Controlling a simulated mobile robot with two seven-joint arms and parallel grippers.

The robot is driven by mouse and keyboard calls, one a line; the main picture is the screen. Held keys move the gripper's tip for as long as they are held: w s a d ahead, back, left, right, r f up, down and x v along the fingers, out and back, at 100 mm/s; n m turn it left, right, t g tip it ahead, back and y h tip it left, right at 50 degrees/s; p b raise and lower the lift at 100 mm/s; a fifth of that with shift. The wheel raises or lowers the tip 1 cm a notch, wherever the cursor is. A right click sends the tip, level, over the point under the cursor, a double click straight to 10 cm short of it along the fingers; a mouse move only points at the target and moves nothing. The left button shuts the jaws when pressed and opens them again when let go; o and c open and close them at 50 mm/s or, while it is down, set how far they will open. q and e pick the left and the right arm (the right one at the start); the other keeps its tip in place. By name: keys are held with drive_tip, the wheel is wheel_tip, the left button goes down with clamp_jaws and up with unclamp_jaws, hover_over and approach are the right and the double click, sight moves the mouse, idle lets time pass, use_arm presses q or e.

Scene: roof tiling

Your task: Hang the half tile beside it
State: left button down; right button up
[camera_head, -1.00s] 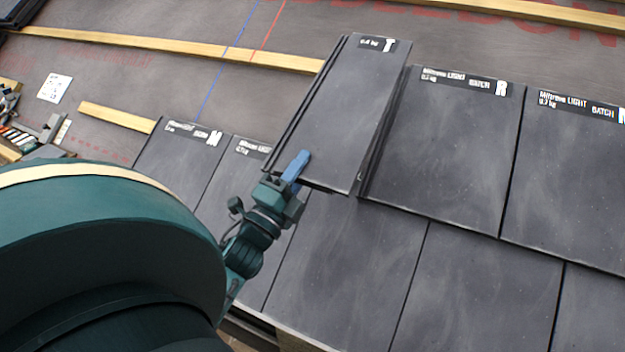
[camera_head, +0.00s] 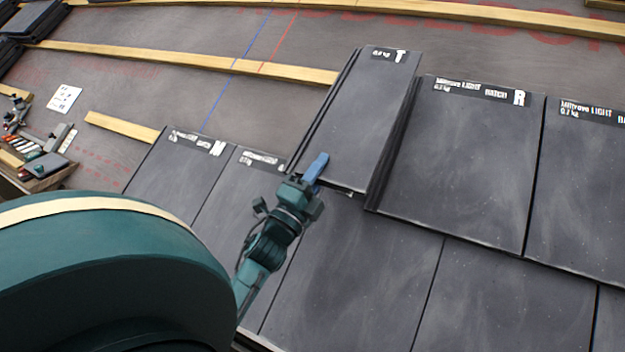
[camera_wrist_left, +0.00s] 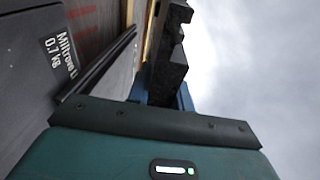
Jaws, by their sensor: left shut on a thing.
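The half tile (camera_head: 362,118), narrow and dark grey with a label marked T, lies just left of the tile marked R (camera_head: 464,158), in the upper row. My left gripper (camera_head: 315,172) is shut on the lower left edge of the half tile. The half tile's right edge is close to tile R; whether they touch or interlock I cannot tell. Its lower end overlaps the row below. My right gripper is not in view.
Tile N (camera_head: 178,170) and other tiles form the lower row. A wooden batten (camera_head: 190,62) runs left of the half tile's top, and a short batten (camera_head: 122,127) lies lower left. A tray of tools (camera_head: 40,165) is at the left edge. Bare underlay lies between battens.

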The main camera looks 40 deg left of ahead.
use_arm(q)
drive_tip(key=shift+w+a+f+b, duration=0.35)
drive_tip(key=shift+w+f+b, duration=0.55)
drive_tip(key=shift+w+b, duration=0.25)
drive_tip(key=shift+w+a+f+b, duration=0.35)
drive_tip(key=shift+w+f+b, duration=0.6)
drive_tip(key=shift+w+b, duration=0.2)
drive_tip(key=shift+w+a+f+b, duration=0.35)
drive_tip(key=shift+w+f+b, duration=0.55)
drive_tip(key=shift+w+b, duration=0.25)
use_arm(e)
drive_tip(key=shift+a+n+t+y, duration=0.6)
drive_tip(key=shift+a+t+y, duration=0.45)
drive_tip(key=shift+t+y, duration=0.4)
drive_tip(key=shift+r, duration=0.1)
use_arm(q)
drive_tip(key=shift+s+f, duration=0.15)
drive_tip(key=c, duration=1.2)
unclamp_jaws()
drive_tip(key=shift+o, duration=0.2)
drive_tip(key=shift+f, duration=0.15)
drive_tip(key=shift+v, duration=3.75)
